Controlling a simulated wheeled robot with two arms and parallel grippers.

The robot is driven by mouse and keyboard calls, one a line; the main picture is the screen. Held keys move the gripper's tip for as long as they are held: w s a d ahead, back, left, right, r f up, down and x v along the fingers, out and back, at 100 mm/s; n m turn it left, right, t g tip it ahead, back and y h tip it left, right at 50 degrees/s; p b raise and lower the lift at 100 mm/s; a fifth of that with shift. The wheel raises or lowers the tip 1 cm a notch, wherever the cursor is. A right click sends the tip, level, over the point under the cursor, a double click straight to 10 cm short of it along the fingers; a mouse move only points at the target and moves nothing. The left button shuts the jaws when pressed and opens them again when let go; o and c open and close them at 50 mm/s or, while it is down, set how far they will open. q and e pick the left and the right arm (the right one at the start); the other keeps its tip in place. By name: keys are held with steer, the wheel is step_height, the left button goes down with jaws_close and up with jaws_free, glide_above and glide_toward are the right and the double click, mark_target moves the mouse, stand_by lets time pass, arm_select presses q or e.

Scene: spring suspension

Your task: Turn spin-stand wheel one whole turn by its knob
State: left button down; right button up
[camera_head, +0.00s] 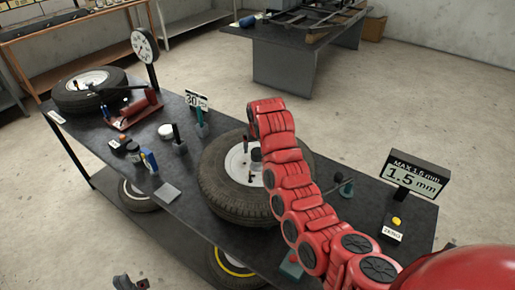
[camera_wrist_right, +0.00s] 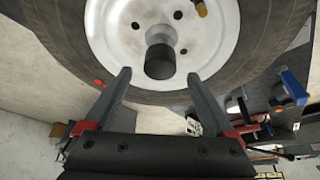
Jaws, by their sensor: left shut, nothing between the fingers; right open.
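The spin-stand wheel, a black tyre (camera_head: 218,195) on a white rim, lies face up at the middle of the bench. My red right arm reaches over it and hides part of the rim and the right gripper in the head view. In the right wrist view the white rim (camera_wrist_right: 115,35) fills the top, with a dark central hub (camera_wrist_right: 160,60) and a brass-coloured piece (camera_wrist_right: 201,8), perhaps the knob, at the top edge. My right gripper (camera_wrist_right: 157,79) is open, its fingers apart below the hub; contact cannot be told. My left gripper (camera_head: 130,284) is shut and empty at the bottom left, away from the wheel.
A display (camera_head: 411,177) reading 1.5 mm and a yellow ZERO button (camera_head: 396,221) stand right of the wheel. A "30" sign (camera_head: 197,100), small tools, a red device (camera_head: 137,109) and another wheel (camera_head: 88,91) occupy the bench's left part. Other wheels lie below.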

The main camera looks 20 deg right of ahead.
mark_target(257, 152)
steer(key=shift+p+x, duration=0.45)
steer(key=shift+x, duration=1.4)
jaws_close()
